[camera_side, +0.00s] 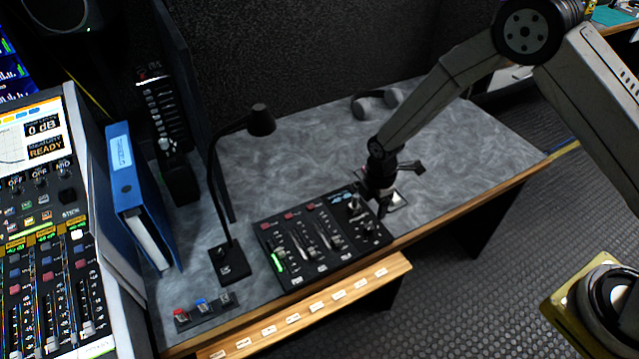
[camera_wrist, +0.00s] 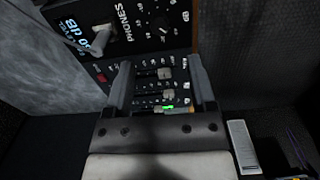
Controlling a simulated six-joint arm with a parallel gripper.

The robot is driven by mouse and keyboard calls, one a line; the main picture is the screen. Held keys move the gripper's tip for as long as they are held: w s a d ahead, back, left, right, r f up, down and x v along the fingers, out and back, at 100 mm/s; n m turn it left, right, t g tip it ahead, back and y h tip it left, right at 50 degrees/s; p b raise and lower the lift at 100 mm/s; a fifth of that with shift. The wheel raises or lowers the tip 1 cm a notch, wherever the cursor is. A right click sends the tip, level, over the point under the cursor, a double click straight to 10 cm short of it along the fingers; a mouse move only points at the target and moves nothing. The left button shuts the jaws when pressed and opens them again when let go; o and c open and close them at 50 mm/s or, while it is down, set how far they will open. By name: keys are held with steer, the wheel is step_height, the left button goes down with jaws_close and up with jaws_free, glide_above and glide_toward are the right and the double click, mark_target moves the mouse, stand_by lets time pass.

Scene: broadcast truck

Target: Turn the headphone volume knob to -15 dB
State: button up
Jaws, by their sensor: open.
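The knob lies outside the fingers. In the side view, my gripper (camera_side: 384,198) is at the panel's right end, partly hidden by the arm.
A blue binder (camera_side: 135,190) and small switches (camera_side: 203,306) stand further left. Headphones (camera_side: 375,103) lie at the back. A labelled wooden ledge (camera_side: 310,310) runs along the front. The grey desk's back middle is clear.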

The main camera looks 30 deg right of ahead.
mark_target(369, 227)
steer(key=shift+w+a+f, duration=0.1)
steer(key=shift+a+f, duration=0.05)
steer(key=shift+f, duration=0.3)
steer(key=shift+f, duration=0.1)
steer(key=shift+f, duration=3.75)
jaws_close()
